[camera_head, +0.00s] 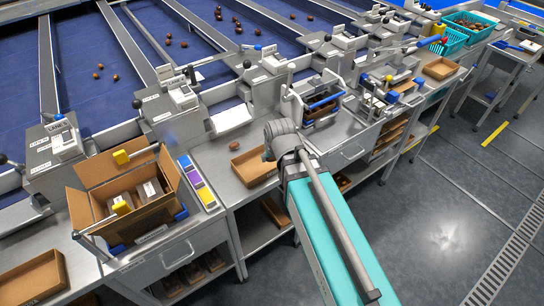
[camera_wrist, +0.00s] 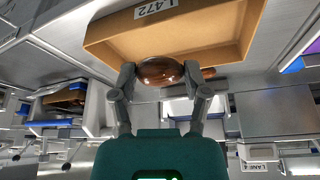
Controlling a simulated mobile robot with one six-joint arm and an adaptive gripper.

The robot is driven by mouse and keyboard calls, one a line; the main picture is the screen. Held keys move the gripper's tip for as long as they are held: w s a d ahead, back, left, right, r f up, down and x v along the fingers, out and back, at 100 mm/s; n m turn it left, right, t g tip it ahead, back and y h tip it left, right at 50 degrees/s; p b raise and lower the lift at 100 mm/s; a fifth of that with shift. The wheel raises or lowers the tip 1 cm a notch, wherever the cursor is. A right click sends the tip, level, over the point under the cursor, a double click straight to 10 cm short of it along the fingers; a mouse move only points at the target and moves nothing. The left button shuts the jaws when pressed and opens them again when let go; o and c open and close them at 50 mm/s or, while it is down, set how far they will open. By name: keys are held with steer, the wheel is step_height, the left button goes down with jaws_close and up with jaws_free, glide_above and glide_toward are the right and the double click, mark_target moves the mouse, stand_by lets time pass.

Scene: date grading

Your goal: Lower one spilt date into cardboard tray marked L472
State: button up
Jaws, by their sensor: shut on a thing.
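A brown, glossy date (camera_wrist: 160,71) is held between the two fingertips of my gripper (camera_wrist: 159,76) in the wrist view. The cardboard tray (camera_wrist: 105,34) is just beyond it, and its label reads L472. The part of its inside that shows is bare. In the head view the shallow tray (camera_head: 243,168) sits on the steel bench, left of my arm. My gripper in the head view (camera_head: 268,154) is mostly hidden by my wrist, at the tray's upper right. A second reddish-brown thing (camera_wrist: 208,72) shows partly behind the right finger; I cannot tell what it rests on.
An open carton (camera_head: 130,200) with packs inside stands left on the bench. A coloured strip (camera_head: 198,182) lies beside it. A bench-top device with a blue handle (camera_head: 322,102) stands right of my wrist. Several dates (camera_head: 168,41) lie on the blue lanes behind.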

mark_target(273, 161)
steer(key=shift+f, duration=0.2)
steer(key=shift+f+b, duration=1.05)
steer(key=shift+b, duration=0.15)
steer(key=shift+f+b, duration=0.7)
steer(key=shift+b, duration=0.05)
stand_by(1.2)
steer(key=o, duration=0.8)
steer(key=shift+r, duration=0.2)
